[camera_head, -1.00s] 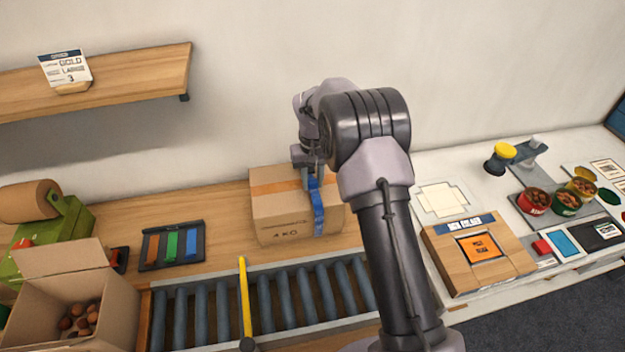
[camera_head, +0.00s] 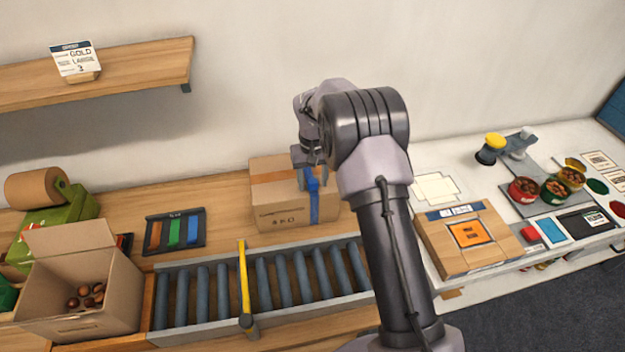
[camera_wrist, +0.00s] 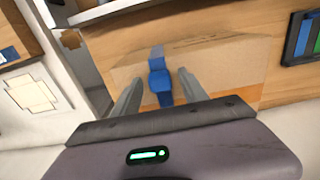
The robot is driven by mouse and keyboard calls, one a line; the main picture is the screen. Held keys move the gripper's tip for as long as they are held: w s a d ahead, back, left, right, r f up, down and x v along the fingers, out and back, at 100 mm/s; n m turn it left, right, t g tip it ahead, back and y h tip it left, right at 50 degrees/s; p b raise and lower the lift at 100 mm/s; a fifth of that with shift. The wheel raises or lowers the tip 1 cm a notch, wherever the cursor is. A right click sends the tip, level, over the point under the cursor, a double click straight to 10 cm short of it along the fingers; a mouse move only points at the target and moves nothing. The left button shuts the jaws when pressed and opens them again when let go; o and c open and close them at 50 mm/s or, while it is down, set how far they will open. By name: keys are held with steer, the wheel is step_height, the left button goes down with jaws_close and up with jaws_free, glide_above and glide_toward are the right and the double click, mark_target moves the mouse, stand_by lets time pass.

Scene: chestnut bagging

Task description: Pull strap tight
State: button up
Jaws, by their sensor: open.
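A closed cardboard box (camera_head: 280,208) with an orange-brown tape stripe stands on the wooden bench behind the roller conveyor. A blue strap (camera_head: 316,203) runs over the box's top and down its front, near its right end. My gripper (camera_head: 309,166) is above the box by the strap, partly hidden by my arm. In the wrist view my gripper (camera_wrist: 155,88) is open, its two fingers on either side of the blue strap (camera_wrist: 160,84), with the box (camera_wrist: 210,70) behind. I cannot tell whether a finger touches the strap.
A roller conveyor (camera_head: 213,322) with a yellow bar (camera_head: 244,280) lies in front. A rack of coloured straps (camera_head: 175,232) is left of the box. An open carton of chestnuts (camera_head: 60,312) stands further left. A wooden tray (camera_head: 437,256) is at right, and a shelf (camera_head: 130,75) hangs above.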

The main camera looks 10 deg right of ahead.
mark_target(313, 181)
step_height(313, 181, up, 18)
steer(key=p, duration=0.4)
steer(key=shift+f, duration=0.25)
